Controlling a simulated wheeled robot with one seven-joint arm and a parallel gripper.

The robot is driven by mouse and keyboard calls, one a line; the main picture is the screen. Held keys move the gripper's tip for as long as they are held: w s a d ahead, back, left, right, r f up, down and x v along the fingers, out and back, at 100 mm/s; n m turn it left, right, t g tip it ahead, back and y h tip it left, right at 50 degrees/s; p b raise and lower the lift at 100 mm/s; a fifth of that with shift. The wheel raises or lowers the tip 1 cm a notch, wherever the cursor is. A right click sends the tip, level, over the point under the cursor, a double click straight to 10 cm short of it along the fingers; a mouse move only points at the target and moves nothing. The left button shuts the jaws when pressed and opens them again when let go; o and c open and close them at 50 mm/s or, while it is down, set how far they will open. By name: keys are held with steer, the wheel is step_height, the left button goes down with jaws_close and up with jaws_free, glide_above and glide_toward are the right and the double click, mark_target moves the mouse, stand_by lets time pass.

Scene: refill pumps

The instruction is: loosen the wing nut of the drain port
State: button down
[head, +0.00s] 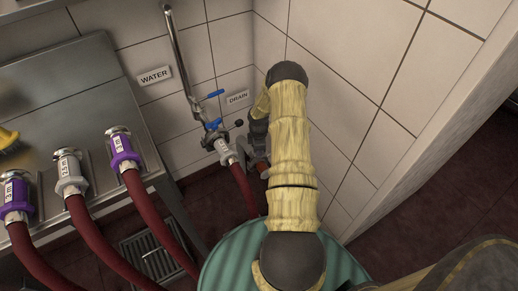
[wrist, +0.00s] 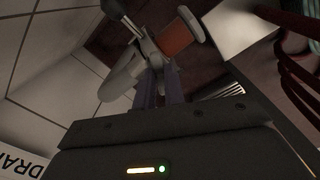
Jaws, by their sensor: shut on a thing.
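The drain port is at the tiled wall below the DRAIN sign (head: 238,98), partly hidden by my arm in the head view. In the wrist view its grey metal clamp (wrist: 122,84) shows beside an orange-brown piece (wrist: 178,40). My gripper (wrist: 160,68) has its two dark bluish fingers close together at the clamp's wing nut. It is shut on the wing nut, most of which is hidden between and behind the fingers. In the head view my gripper (head: 258,128) is at the port, with its fingertips hard to make out.
A steel pipe with a blue-handled valve (head: 213,124) and a red hose (head: 243,188) stand just left of the port. Several hoses with purple or grey collars (head: 124,153) hang at the steel counter (head: 95,85). A green ribbed drum (head: 232,262) stands below my arm.

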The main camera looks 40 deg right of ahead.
steer(key=n, duration=0.5)
steer(key=shift+p, duration=0.35)
steer(key=shift+n, duration=0.3)
steer(key=c, duration=1.5)
jaws_free()
step_height(320, 180, up, 17)
steer(key=p, duration=0.2)
steer(key=shift+a+r+p, duration=0.1)
steer(key=shift+r+p, duration=0.1)
steer(key=shift+p, duration=0.1)
